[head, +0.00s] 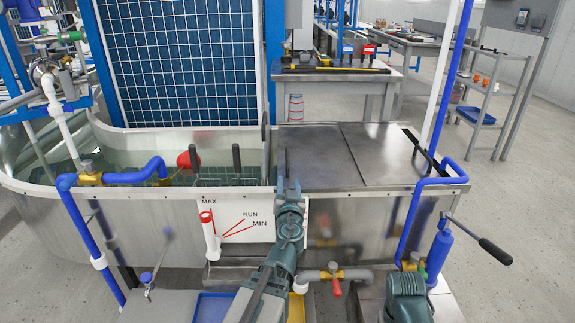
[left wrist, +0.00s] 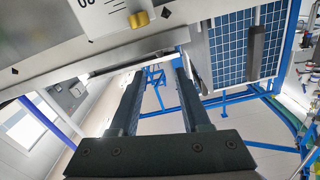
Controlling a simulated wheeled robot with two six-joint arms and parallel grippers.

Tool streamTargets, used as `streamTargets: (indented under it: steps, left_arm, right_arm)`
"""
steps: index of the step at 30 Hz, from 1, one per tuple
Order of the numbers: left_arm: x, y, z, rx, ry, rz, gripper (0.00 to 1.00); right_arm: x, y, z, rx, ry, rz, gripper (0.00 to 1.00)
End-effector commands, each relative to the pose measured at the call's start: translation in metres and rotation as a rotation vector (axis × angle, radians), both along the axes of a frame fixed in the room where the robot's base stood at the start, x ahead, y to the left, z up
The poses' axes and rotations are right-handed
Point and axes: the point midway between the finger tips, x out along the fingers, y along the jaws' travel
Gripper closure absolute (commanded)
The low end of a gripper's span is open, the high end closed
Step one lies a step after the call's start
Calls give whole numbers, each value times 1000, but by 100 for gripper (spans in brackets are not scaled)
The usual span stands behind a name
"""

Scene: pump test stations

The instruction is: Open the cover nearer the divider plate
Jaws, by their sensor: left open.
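Two flat steel covers lie side by side over the right part of the tank in the head view. The left cover (head: 318,160) is nearer the thin upright divider plate (head: 266,148); the right cover (head: 381,152) lies beyond a narrow seam. Both look flat and closed. My left gripper (head: 287,162) is at the front left part of the nearer cover, just right of the divider plate. Its fingers also show in the left wrist view (left wrist: 155,75), spread apart with nothing seen between them. I cannot tell whether it touches the cover. My right gripper is out of view.
The open water tank (head: 110,198) holds a red float (head: 188,159) and upright black handles (head: 236,158) left of the divider. A blue pipe (head: 405,215) and a black-handled lever (head: 494,251) stand at right. A table (head: 340,73) stands behind.

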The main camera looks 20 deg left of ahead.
Motion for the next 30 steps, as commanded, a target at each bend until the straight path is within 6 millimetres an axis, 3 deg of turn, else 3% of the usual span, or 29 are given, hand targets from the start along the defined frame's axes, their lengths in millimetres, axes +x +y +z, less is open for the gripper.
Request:
streamTargets:
  steps: [8,24,30]
  left_arm:
    - [22,10,0,0,1,1,53]
    - [113,54,0,0,1,0,53]
    - [124,59,0,0,0,-1,53]
  right_arm:
    - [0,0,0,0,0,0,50]
    - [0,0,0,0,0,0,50]
    - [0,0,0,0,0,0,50]
